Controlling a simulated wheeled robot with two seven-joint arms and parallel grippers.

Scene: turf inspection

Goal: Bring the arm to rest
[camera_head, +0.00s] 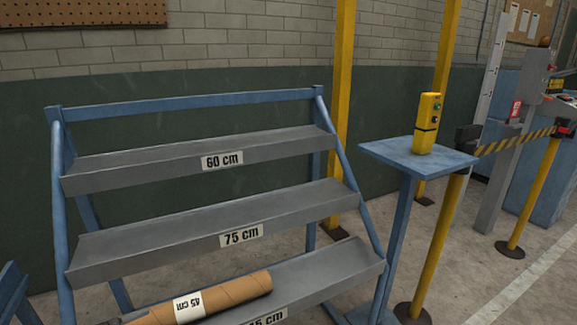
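Neither of my grippers nor my arms show in the head view. A blue-framed rack with grey sloped shelves (150,240) stands in front of me. Its upper shelf is labelled 60 cm, its middle shelf 75 cm, and the lower label is partly cut off, reading like 45 cm. A brown cardboard tube (235,290) with a white label reading 45 cm upside down lies on the lowest shelf.
A blue stand (418,158) right of the rack carries a yellow control box (427,122). Yellow posts (440,245) and a striped barrier belt (515,142) stand to the right. A brick wall is behind. The concrete floor at the lower right is mostly clear.

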